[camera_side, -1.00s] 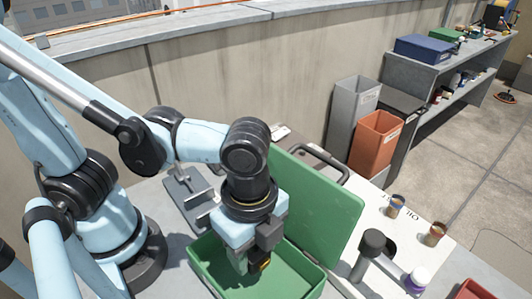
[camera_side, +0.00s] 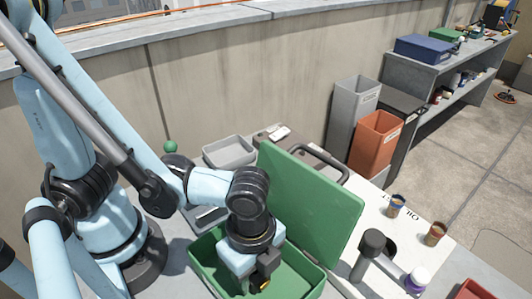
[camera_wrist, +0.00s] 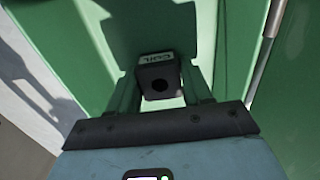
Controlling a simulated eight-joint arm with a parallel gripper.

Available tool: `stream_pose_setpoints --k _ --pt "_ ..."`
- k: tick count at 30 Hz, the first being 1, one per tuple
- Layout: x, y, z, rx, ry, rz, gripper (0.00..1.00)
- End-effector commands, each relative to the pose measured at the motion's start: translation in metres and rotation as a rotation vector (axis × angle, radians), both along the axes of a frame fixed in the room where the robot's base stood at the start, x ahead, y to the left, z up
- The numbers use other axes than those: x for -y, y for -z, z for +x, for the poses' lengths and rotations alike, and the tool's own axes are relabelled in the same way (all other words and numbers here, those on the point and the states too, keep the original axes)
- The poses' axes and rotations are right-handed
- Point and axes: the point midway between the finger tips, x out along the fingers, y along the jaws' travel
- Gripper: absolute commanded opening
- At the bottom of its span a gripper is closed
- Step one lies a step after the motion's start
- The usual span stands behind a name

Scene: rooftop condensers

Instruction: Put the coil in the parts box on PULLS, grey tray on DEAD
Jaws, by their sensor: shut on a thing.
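A green box (camera_side: 207,268) stands open in front of me, its lid (camera_side: 312,205) tilted up on the right side. My gripper (camera_side: 258,281) is down inside the box, pointing downward. A grey tray (camera_side: 230,151) sits behind the box near the wall, partly hidden by my arm. No PULLS or DEAD lettering is readable.
A white board with OIL lettering lies right of the box, bearing two small cans (camera_side: 396,205) (camera_side: 434,234). An orange bin (camera_side: 375,143) and a grey bin (camera_side: 352,112) stand beyond.

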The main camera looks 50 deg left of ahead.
Motion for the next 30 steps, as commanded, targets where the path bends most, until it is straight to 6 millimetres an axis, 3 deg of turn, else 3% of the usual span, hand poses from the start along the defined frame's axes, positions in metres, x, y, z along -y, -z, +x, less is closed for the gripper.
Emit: stream_pose_setpoints --k 10,11,16,30 --pt "0.0003 0.0031 0.0003 0.0 0.0 0.0 0.05" --pt "0.0004 0.0035 0.0003 0.0 0.0 0.0 0.51" --pt "0.0002 0.0031 0.0002 0.0 0.0 0.0 0.74" --pt "0.0001 -0.0047 0.0001 0.0 0.0 0.0 0.74"
